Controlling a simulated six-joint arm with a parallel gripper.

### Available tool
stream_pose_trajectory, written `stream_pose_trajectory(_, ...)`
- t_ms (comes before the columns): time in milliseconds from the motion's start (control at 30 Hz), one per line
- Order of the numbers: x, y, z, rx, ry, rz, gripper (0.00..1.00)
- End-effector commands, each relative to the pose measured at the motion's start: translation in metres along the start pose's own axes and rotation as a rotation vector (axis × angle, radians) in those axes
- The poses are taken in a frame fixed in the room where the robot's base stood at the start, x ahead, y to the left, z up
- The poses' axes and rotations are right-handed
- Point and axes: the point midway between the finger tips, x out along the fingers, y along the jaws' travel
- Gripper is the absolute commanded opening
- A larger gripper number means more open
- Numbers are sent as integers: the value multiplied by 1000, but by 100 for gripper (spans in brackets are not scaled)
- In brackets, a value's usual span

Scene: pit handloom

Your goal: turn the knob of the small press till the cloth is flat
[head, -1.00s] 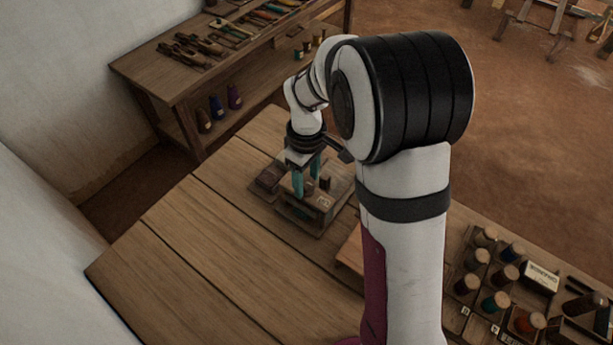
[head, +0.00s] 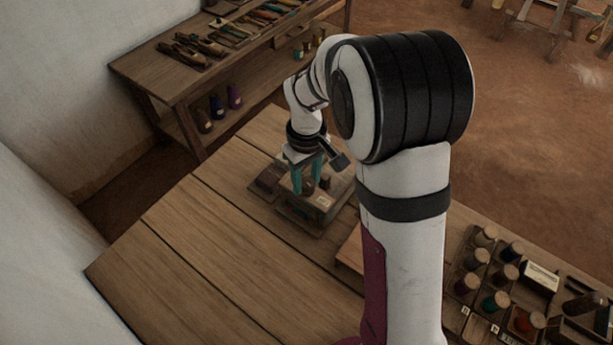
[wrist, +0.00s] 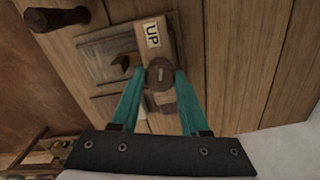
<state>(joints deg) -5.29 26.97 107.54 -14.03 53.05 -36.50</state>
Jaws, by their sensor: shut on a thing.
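The small press (head: 318,207) stands on the wooden table, partly hidden behind my gripper. In the wrist view the press shows a wooden beam with an "UP" label (wrist: 152,34) and a round dark knob (wrist: 159,74) with a pale mark on it. My gripper (head: 308,190) points down over the press. Its teal fingers also show in the wrist view (wrist: 158,82), closed on the two sides of the knob. I cannot clearly make out the cloth or whether it is flat.
A dark block (head: 268,180) is beside the press. A rack of spools (head: 490,275) stands at the lower right. A side bench (head: 180,80) with tools is at the upper left. The table's left part is clear.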

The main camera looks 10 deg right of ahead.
Motion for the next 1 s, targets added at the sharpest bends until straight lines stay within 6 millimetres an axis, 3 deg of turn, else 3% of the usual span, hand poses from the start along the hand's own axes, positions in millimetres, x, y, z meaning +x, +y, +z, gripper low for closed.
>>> stream_pose_trajectory(500,-1,0,0,442,1,0,0)
stream_pose_trajectory(1000,-1,0,0,635,1,0,0)
